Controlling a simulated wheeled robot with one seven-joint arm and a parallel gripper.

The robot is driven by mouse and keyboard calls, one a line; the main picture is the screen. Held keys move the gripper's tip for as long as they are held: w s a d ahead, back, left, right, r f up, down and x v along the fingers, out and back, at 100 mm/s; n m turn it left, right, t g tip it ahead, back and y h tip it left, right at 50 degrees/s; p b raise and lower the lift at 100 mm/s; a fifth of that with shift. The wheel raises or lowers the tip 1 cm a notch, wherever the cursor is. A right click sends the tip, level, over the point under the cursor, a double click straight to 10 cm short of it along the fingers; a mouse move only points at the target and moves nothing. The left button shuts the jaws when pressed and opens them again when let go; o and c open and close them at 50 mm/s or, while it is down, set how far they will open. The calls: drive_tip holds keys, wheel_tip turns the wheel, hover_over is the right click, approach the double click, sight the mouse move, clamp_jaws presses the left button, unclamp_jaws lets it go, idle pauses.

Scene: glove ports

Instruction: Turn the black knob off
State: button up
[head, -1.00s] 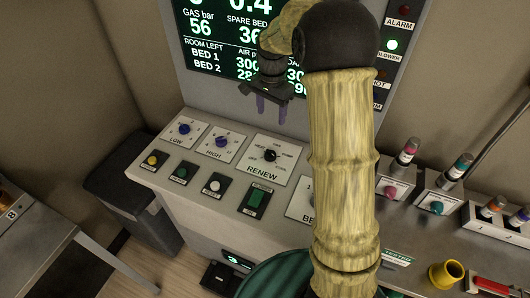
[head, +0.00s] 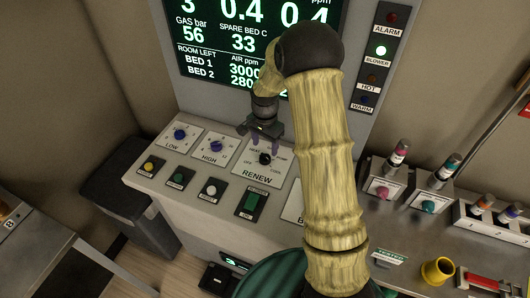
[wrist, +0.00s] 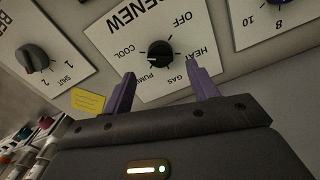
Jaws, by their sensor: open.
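The black knob (head: 265,158) sits on the white RENEW plate (head: 249,170) of the sloped console. In the wrist view the knob (wrist: 160,52) is ringed by the labels OFF, HEAT, GAS, PUMP and COOL. A small pale mark shows on it, but I cannot tell surely which label it points at. My gripper (head: 264,146) is open, with its purple fingers just above the knob in the head view. In the wrist view the fingertips (wrist: 160,79) are spread apart, nearer the camera than the knob, with nothing between them. They look clear of the knob.
Blue knobs LOW (head: 180,134) and HIGH (head: 216,146) are to the left. Yellow (head: 148,167), white (head: 210,190) and green buttons line the front. A dark grey BED knob (wrist: 36,58) is beside the RENEW plate. The display (head: 220,50) stands behind.

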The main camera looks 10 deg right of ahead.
sight(265, 156)
wheel_tip(265, 156, down, 6)
drive_tip(key=shift+r+p, duration=0.2)
drive_tip(key=shift+p, duration=0.35)
drive_tip(key=c, duration=1)
